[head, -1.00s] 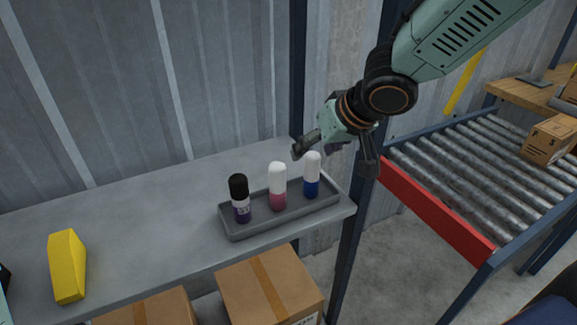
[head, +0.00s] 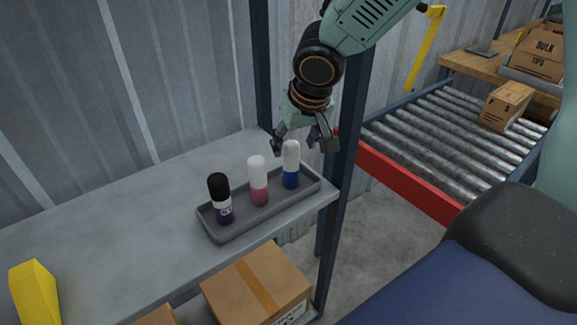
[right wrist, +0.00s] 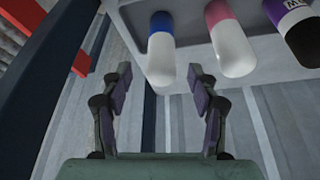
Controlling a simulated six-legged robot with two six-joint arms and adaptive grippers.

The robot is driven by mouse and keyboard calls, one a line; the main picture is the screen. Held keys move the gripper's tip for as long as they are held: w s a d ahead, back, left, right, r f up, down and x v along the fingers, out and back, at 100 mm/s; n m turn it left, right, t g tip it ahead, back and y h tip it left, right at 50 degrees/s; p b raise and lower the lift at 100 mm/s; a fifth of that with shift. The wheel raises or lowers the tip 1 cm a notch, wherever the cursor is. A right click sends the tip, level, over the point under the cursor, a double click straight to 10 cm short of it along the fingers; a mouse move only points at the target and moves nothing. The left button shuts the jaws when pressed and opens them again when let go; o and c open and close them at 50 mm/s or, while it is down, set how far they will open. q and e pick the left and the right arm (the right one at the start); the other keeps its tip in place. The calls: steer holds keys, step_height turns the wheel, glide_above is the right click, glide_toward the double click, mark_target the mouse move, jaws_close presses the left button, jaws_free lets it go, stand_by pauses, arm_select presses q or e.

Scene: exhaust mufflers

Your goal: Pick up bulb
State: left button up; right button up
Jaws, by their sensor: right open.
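Three upright capsule-shaped items stand in a row in a grey tray (head: 233,233). No light bulb shows as such; which item is the bulb I cannot tell. The nearest to my right gripper (head: 303,142) is the blue-and-white one (head: 291,166); it also shows in the right wrist view (right wrist: 161,58). The middle one is pink and white (head: 258,180), also in the right wrist view (right wrist: 231,42). The left one is purple with a black top (head: 220,198). My right gripper is open and empty, around or just above the blue-and-white item's top. My left gripper is out of view.
The tray sits at the right end of a grey shelf (head: 110,240). A dark blue post (head: 345,190) stands beside it. Cardboard boxes (head: 255,283) are below, and a roller conveyor (head: 440,130) is at the right.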

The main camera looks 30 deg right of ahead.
mark_target(291, 153)
steer(key=b+x, duration=0.1)
steer(key=x, duration=0.2)
steer(key=shift+f, duration=0.35)
steer(key=shift+w+d+f, duration=0.15)
steer(key=shift+w+f, duration=0.1)
steer(key=shift+f, duration=0.2)
steer(key=shift+a+r, duration=0.1)
steer(key=shift+a, duration=0.1)
steer(key=shift+a+r, duration=0.1)
steer(key=shift+c, duration=0.6)
steer(key=c, duration=1.1)
steer(key=shift+c, duration=0.2)
